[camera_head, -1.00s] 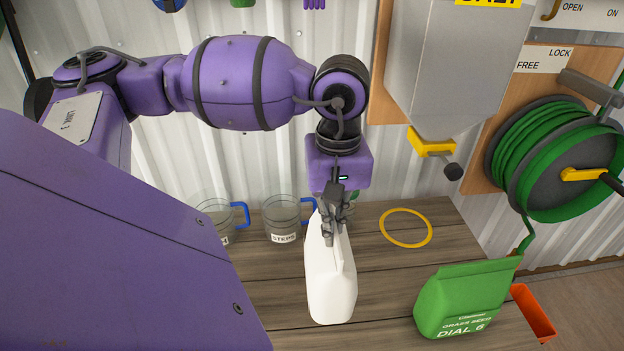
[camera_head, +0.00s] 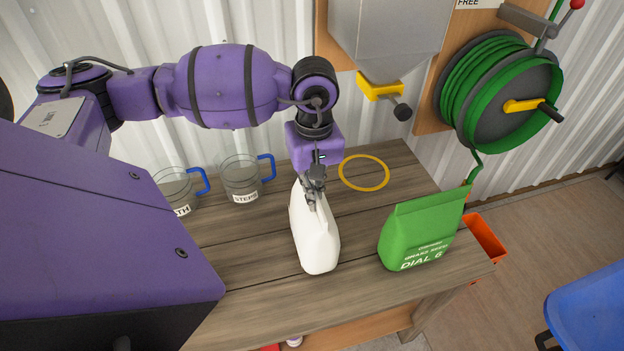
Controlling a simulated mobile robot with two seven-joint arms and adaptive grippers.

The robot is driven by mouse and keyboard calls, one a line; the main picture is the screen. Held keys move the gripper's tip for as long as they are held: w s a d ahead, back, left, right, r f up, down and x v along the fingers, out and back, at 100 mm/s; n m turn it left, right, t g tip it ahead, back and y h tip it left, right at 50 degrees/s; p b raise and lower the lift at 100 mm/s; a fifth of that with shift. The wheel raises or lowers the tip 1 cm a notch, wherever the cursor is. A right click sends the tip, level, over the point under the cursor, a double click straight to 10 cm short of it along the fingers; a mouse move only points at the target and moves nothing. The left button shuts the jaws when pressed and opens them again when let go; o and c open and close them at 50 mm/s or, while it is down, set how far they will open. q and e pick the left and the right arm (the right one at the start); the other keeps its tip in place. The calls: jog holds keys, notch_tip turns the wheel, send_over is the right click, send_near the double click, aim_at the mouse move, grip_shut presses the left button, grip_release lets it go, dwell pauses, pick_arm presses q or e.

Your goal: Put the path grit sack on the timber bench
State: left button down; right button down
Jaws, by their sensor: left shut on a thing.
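A white sack (camera_head: 314,240) with no label facing me stands on, or just over, the timber bench (camera_head: 365,285); I cannot tell if its base touches the boards. I take it for the path grit sack. My left gripper (camera_head: 314,194) points down from above and is shut on the sack's top edge. A green grass seed sack (camera_head: 422,230), marked "DIAL 6", stands to its right on the bench. My right gripper is out of view.
Two clear jugs with blue handles, one marked "STEPS" (camera_head: 240,181) and another (camera_head: 178,192), stand at the back left. A yellow ring (camera_head: 364,173) lies behind the sacks. A grey hopper (camera_head: 388,40) and a green hose reel (camera_head: 500,95) hang on the wall. An orange bin (camera_head: 485,238) and a blue object (camera_head: 590,310) are at right.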

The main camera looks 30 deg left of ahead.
pick_arm(q)
jog(key=shift+r, duration=0.1)
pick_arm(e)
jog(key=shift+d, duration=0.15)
pick_arm(q)
jog(key=c, duration=1.9)
grip_release()
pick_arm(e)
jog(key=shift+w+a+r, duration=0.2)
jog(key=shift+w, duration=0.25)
